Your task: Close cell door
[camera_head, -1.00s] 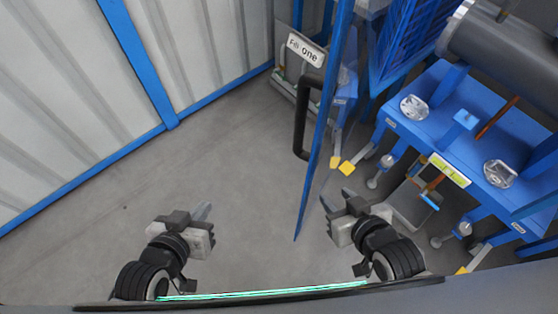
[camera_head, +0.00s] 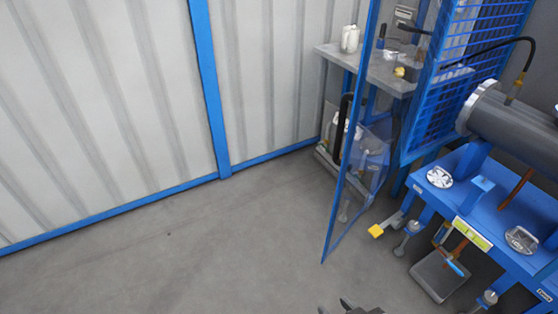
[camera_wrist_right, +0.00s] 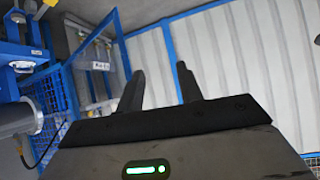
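The cell door (camera_head: 352,165) is a clear panel in a blue frame, seen at a steep angle right of centre in the head view. It stands open, its near edge out over the grey floor. A black bar handle (camera_head: 341,130) shows on its left side. My right gripper (camera_head: 347,304) shows only its fingertips at the bottom edge, apart from the door. In the right wrist view my right gripper (camera_wrist_right: 160,72) has its two dark fingers spread with nothing between them. My left gripper is out of the head view.
A blue bench (camera_head: 500,205) with a grey cylinder (camera_head: 512,118) stands right of the door. A blue mesh panel (camera_head: 445,95) and a grey table (camera_head: 385,70) are behind it. A ribbed white wall (camera_head: 100,100) runs along the left. The floor (camera_head: 190,250) there is clear.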

